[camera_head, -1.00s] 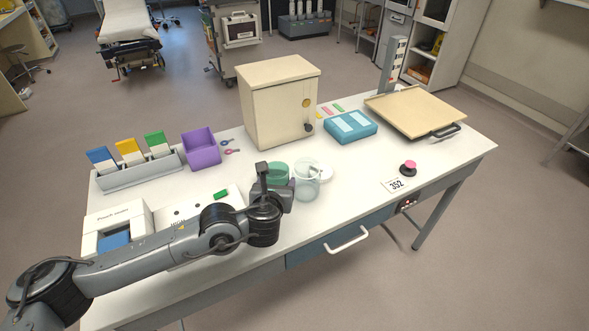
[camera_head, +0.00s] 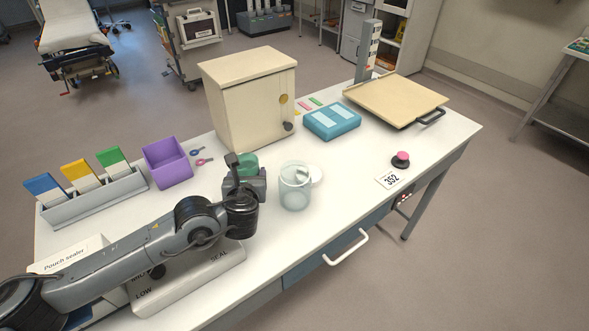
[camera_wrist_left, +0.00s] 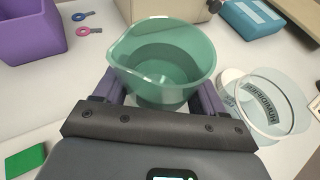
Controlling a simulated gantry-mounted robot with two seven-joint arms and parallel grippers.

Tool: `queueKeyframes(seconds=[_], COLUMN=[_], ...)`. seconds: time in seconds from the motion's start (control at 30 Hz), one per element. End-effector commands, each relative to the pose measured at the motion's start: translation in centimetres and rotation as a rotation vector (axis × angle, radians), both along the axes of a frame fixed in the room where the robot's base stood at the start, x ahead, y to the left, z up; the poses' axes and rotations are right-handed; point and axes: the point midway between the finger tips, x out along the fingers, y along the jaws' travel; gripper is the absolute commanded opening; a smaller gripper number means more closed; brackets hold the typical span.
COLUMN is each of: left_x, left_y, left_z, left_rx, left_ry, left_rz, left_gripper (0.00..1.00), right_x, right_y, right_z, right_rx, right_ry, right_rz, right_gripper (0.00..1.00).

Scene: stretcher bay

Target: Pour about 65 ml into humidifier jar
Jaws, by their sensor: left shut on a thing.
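The green pouring cup (camera_wrist_left: 165,60) is between the fingers of my left gripper (camera_wrist_left: 160,100), which is shut on it. It looks roughly upright, with its spout at the left in the wrist view. Whether it holds liquid is unclear. In the head view the cup (camera_head: 248,160) is partly hidden behind my left gripper (camera_head: 244,180). The clear humidifier jar (camera_head: 295,192) stands open on the table, just right of the cup and apart from it. The jar, with its printed label, also shows in the wrist view (camera_wrist_left: 268,108). My right gripper is out of view.
A white lid (camera_head: 316,176) lies beside the jar. A cream cabinet (camera_head: 240,105) stands behind the cup.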

Motion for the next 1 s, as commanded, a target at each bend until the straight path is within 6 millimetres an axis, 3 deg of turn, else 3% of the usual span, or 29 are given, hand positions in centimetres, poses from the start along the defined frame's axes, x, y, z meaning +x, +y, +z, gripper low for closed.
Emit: queueKeyframes(seconds=[0.5, 1.0], left_x=[0.0, 0.0], left_y=[-1.2, -3.3], left_z=[1.1, 6.0], left_rx=[0.186, 0.511], left_ry=[-0.002, 0.001], left_rz=[-0.002, -0.001], left_gripper=[0.35, 0.35], right_x=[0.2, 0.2], right_y=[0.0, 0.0], right_z=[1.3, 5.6], right_rx=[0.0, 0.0], right_ry=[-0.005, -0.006], right_rz=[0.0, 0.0], right_gripper=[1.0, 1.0])
